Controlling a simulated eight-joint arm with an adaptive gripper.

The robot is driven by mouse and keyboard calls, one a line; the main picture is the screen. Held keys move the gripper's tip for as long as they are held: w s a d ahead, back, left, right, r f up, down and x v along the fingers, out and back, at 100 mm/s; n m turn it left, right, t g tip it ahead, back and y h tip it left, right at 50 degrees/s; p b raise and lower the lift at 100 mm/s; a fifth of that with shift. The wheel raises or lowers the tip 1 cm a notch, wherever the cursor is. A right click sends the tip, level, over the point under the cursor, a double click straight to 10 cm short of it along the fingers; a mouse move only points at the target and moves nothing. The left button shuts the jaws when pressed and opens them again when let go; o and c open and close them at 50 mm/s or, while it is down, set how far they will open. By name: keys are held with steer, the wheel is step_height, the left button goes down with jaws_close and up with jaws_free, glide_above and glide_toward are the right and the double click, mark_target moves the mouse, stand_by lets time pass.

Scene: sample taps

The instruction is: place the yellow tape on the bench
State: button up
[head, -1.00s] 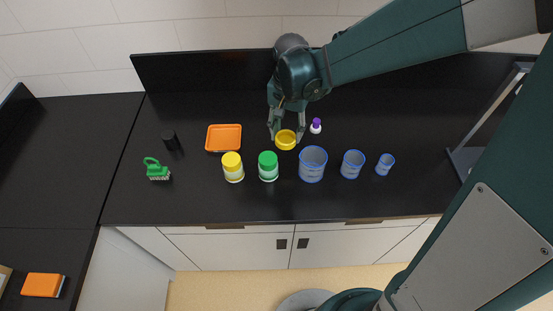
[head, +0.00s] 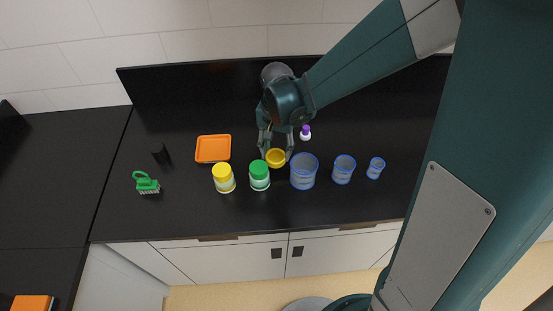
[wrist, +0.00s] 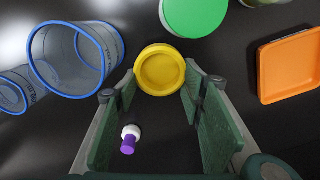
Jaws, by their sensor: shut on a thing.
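The yellow tape (head: 276,158), a round roll with a raised rim, is between the fingertips of my gripper (head: 275,151). In the wrist view the tape (wrist: 160,71) sits at the far end of the two green finger pads, and my gripper (wrist: 160,86) is shut on it. It lies flat, close behind the gap between the green-lidded jar (head: 260,174) and the largest blue-rimmed cup (head: 303,171). The black bench (head: 210,209) is below it. I cannot tell whether the tape's underside touches the bench.
A purple-capped bottle (head: 305,132) stands behind, right of my gripper. Two smaller blue-rimmed cups (head: 343,169) stand at the right. A yellow-lidded jar (head: 223,177), orange tray (head: 213,149), black cylinder (head: 160,153) and green brush (head: 146,183) are at the left. The bench's front strip is clear.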

mark_target(277, 157)
steer(key=shift+f, duration=0.15)
steer(key=shift+f, duration=2.05)
steer(key=shift+f+b, duration=0.15)
steer(key=shift+b, duration=0.25)
steer(key=o, duration=0.9)
steer(key=shift+o, duration=0.2)
steer(key=shift+r, duration=0.25)
step_height(277, 157, up, 12)
steer(key=p, duration=0.1)
